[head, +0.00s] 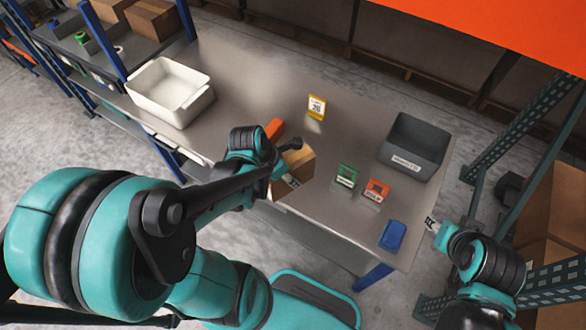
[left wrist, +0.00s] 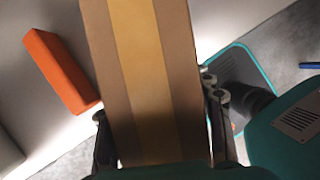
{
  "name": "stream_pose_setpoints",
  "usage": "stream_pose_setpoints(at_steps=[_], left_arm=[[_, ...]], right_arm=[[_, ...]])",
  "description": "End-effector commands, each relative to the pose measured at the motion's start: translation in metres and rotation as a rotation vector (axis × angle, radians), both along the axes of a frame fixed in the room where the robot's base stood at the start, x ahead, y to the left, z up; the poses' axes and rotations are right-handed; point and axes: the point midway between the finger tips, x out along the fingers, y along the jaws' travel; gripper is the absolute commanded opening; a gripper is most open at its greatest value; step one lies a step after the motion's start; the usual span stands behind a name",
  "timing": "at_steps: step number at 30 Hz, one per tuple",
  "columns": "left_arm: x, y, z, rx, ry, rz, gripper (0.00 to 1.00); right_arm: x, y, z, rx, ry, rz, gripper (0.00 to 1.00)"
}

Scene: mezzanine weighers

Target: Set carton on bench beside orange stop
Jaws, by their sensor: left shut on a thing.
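The brown carton (head: 301,163) is at the front part of the metal bench (head: 245,75). My left gripper (head: 284,174) is shut on it. In the left wrist view the carton (left wrist: 152,80), with a lighter tape strip, fills the space between the fingers (left wrist: 160,140). The orange stop (head: 274,128) lies on the bench just behind and left of the carton. In the left wrist view the orange stop (left wrist: 60,70) is left of the carton with a gap between. I cannot tell whether the carton touches the bench. My right gripper (head: 432,225) is off the bench's right end, its fingers too small to judge.
A white bin (head: 172,92) stands at the bench's left and a dark grey bin (head: 414,147) at its right. A yellow sign (head: 316,107), a green holder (head: 346,176), an orange-red holder (head: 376,190) and a blue item (head: 393,235) stand on the right half. The back middle is clear.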

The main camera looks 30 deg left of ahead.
Motion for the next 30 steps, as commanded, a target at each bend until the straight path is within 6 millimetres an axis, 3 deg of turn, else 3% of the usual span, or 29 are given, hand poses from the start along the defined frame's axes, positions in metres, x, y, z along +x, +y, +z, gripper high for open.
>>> stream_pose_setpoints(at_steps=[9, 15, 22, 30], left_arm=[[0.048, 0.047, -0.044, -0.001, -0.001, 0.014, 0.04], [0.073, 0.072, -0.064, 0.001, 0.001, 0.01, 0.04], [0.081, 0.08, -0.073, 0.0, 0.0, 0.009, 0.04], [0.081, 0.08, -0.11, 0.0, 0.0, 0.009, 0.04]], right_arm=[[0.0, 0.0, -0.033, 0.0, 0.0, 0.0, 0.4], [0.0, 0.0, -0.045, 0.0, 0.0, 0.0, 0.4], [0.0, 0.0, -0.05, 0.0, 0.0, 0.0, 0.4], [0.0, 0.0, -0.069, 0.0, 0.0, 0.0, 0.4]])
